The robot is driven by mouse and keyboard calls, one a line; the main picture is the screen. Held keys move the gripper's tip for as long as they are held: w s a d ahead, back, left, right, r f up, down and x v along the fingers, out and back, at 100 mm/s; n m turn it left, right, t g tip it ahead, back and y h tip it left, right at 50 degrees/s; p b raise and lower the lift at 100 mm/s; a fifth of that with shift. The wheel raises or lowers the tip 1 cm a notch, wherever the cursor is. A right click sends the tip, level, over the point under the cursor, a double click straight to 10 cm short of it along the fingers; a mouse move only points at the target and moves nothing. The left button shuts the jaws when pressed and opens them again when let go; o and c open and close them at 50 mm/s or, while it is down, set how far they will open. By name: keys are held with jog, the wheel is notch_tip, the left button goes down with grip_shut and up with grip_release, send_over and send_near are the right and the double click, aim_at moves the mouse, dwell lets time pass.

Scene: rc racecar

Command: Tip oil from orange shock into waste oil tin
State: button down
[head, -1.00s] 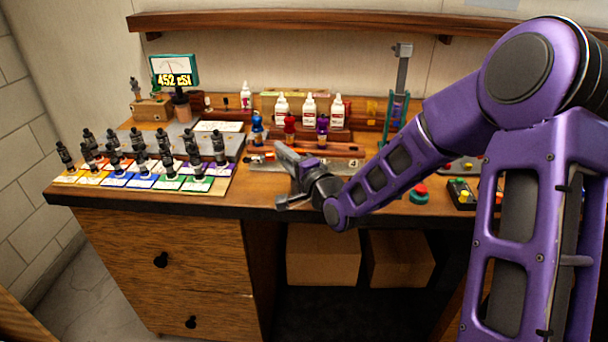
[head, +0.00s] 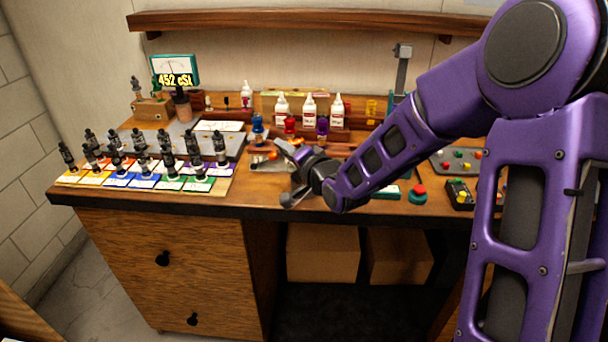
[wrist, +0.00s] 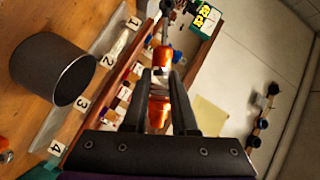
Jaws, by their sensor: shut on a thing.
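My gripper (wrist: 160,75) is shut on the orange shock (wrist: 158,112) in the wrist view. The shock's orange body shows between and beyond the two dark fingers, and its thin rod end points to the top of that view. A dark, round tin (wrist: 45,72) stands to the left of the gripper in the wrist view, apart from the shock; I cannot read a label on it. In the head view my gripper (head: 288,153) is over the bench, and its fingertips and the held shock are hard to make out. No flowing oil is visible.
A rail with plates numbered 1 to 4 (wrist: 82,103) runs beside the tin. Black shocks on coloured cards (head: 140,165) fill the bench's left. White bottles (head: 309,110) and coloured shocks stand behind my gripper. A red button (head: 418,190) is on the right.

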aim_at(296, 140)
jog(key=shift+d+r+n+h, duration=0.2)
jog(key=shift+r+n+h, duration=0.2)
jog(key=shift+r+n, duration=0.3)
jog(key=shift+w+d+r+n+h, duration=0.2)
jog(key=shift+d+n+h, duration=0.15)
jog(key=shift+n, duration=0.45)
jog(key=shift+g+h, duration=0.25)
jog(key=shift+g, duration=0.05)
jog(key=shift+r+n, duration=0.2)
jog(key=shift+n, duration=0.1)
jog(key=shift+w+d+r+n+h+b, duration=0.1)
jog(key=shift+d+r+n+h+b, duration=0.4)
jog(key=shift+b, duration=0.4)
jog(key=shift+d+r+n+h+b, duration=0.15)
jog(key=shift+r+n+h+b, duration=0.25)
jog(key=shift+n+b, duration=0.4)
jog(key=shift+r+b, duration=0.1)
jog(key=shift+b, duration=0.4)
